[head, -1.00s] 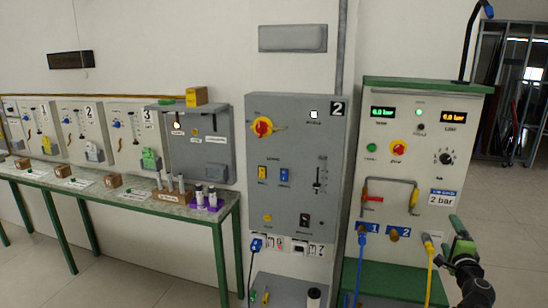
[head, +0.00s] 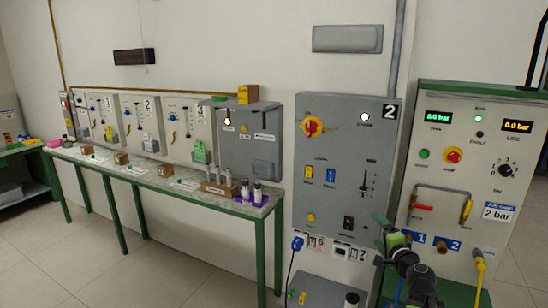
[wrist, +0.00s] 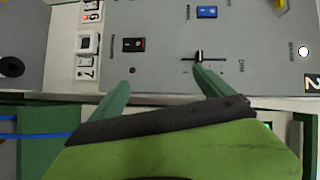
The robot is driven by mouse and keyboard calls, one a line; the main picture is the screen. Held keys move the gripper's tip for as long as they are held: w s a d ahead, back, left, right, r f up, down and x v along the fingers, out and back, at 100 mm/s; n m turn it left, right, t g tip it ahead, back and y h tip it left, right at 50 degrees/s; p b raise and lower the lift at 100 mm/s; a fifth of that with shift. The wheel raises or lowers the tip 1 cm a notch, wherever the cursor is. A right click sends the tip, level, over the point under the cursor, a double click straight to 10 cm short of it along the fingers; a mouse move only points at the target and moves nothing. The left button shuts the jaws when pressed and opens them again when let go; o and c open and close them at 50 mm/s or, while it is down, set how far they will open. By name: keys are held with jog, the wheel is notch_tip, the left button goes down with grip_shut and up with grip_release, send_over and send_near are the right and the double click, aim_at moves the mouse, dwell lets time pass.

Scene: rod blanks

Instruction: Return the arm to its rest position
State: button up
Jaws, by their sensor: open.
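My gripper (head: 385,232) is at the lower right of the head view, in front of the lower edge of the grey control panel marked 2 (head: 340,190) and the left side of the pressure test cabinet. In the wrist view the two green fingers (wrist: 160,85) stand wide apart with nothing between them. The grey panel (wrist: 165,62) fills the background there, with a slider (wrist: 199,57), a blue switch (wrist: 207,12) and a black switch (wrist: 134,44). From these frames I cannot tell how far the fingertips are from the panel.
The cabinet (head: 440,205), reading 0.0 bar, stands close right of my arm, with a blue and a yellow hose (head: 480,278). A green-legged bench (head: 170,180) with several rods (head: 218,183) runs along the wall at left. The floor (head: 150,260) in front is clear.

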jog(key=w+a+f+n+g+y, duration=0.1)
jog(key=a+f+n+y, duration=0.15)
jog(key=a, duration=0.55)
jog(key=w+a+f+n+g+y, duration=0.1)
jog(key=a+n+g+y, duration=0.15)
jog(key=a, duration=0.55)
jog(key=s+a+f+n+g+y, duration=0.1)
jog(key=s+a+f+n+g, duration=0.3)
jog(key=a, duration=0.4)
jog(key=s+a+f+n+g, duration=0.2)
jog(key=a+f+n, duration=0.2)
jog(key=a+f, duration=0.3)
jog(key=s+d+f+n+g+h, duration=0.1)
jog(key=s+d+f+g+h, duration=0.2)
jog(key=s, duration=0.4)
jog(key=s+d+f+n+g+h, duration=0.1)
jog(key=s+d+f+g+h, duration=0.2)
jog(key=s, duration=0.4)
jog(key=shift+d+f+g, duration=0.4)
jog(key=shift+g, duration=0.25)
